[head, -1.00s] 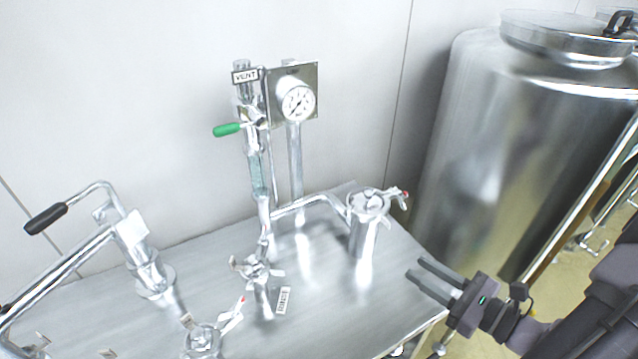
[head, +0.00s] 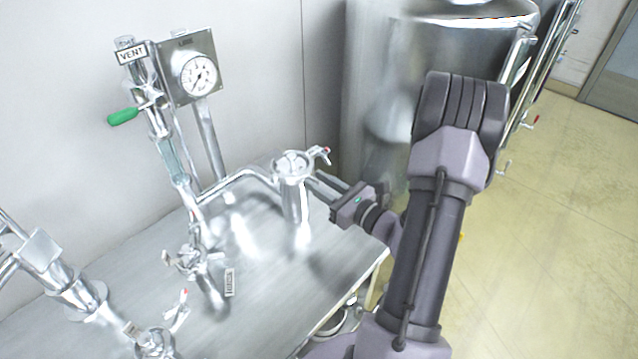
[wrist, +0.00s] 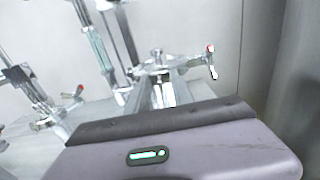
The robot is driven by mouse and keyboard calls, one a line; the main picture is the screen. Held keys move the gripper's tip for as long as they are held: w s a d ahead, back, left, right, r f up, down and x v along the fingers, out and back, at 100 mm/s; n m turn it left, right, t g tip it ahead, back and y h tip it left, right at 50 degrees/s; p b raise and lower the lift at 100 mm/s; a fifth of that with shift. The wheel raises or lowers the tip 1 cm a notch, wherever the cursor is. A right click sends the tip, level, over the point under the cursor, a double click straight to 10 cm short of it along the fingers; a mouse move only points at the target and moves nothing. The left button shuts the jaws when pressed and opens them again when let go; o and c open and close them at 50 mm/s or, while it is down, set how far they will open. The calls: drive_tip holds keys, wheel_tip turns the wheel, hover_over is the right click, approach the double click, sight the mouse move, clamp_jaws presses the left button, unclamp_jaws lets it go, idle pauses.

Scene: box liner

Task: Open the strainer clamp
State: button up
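A steel canister (head: 294,200), seemingly the strainer, stands upright on the right part of the steel table. A clamp (head: 291,165) rings its lid, with a red-tipped handle (head: 321,153) pointing right. The clamp handle also shows in the wrist view (wrist: 211,62), right of the lid. My gripper (head: 318,186) is just right of the canister, below clamp height, its two fingers pointing left with a gap between them. It looks open and empty. The fingertips are close to or partly behind the canister; I cannot tell whether they touch it.
A pressure gauge (head: 199,75) and a green-handled vent pipe (head: 172,160) rise at the back. Another red-tipped clamp handle (head: 178,311) is at the front left of the table (head: 262,300). A large steel tank (head: 372,100) stands behind my arm. Open floor lies right.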

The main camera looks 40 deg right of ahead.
drive_tip(key=shift+w, duration=0.1)
clamp_jaws()
idle(1.4)
